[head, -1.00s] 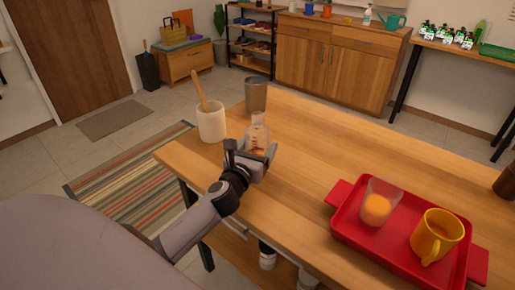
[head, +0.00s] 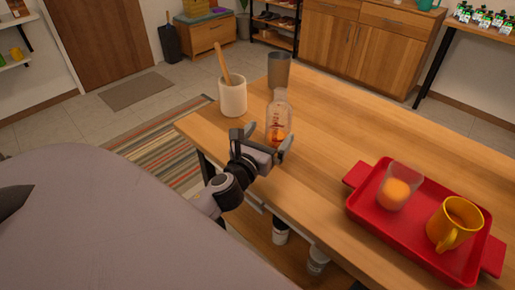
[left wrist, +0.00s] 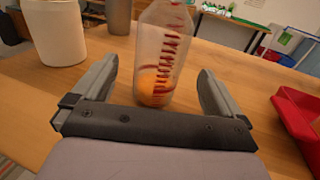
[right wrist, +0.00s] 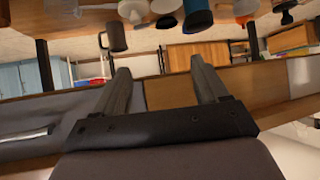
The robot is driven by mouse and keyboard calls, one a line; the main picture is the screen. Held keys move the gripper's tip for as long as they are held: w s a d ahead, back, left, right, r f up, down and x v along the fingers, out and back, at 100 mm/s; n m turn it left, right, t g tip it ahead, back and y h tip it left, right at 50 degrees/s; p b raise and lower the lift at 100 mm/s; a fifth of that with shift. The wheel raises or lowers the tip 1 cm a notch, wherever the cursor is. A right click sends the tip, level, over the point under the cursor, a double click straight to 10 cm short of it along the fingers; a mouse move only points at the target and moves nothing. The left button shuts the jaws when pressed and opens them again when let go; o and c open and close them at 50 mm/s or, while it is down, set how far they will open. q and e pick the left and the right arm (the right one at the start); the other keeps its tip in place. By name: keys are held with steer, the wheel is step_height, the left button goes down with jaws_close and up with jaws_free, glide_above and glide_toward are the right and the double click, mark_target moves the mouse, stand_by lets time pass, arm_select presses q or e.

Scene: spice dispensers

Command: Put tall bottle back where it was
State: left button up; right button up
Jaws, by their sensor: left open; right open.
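The tall bottle (head: 278,117) is clear with red markings and holds something orange low inside. It stands upright on the wooden table, near the table's left end. In the left wrist view the bottle (left wrist: 163,55) stands just ahead of and between the open fingers, with a gap on both sides. My left gripper (head: 267,142) is open on the near side of the bottle. My right gripper (right wrist: 163,85) is open and empty in its own wrist view. It does not show in the head view.
A white crock (head: 232,96) with a wooden utensil and a grey cup (head: 279,71) stand behind the bottle. A red tray (head: 375,221) holds a glass (head: 399,186) with an orange item and a yellow mug (head: 453,222). The table between bottle and tray is clear.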

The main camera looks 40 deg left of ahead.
arm_select(q)
steer(key=v, duration=0.5)
steer(key=shift+s, duration=0.5)
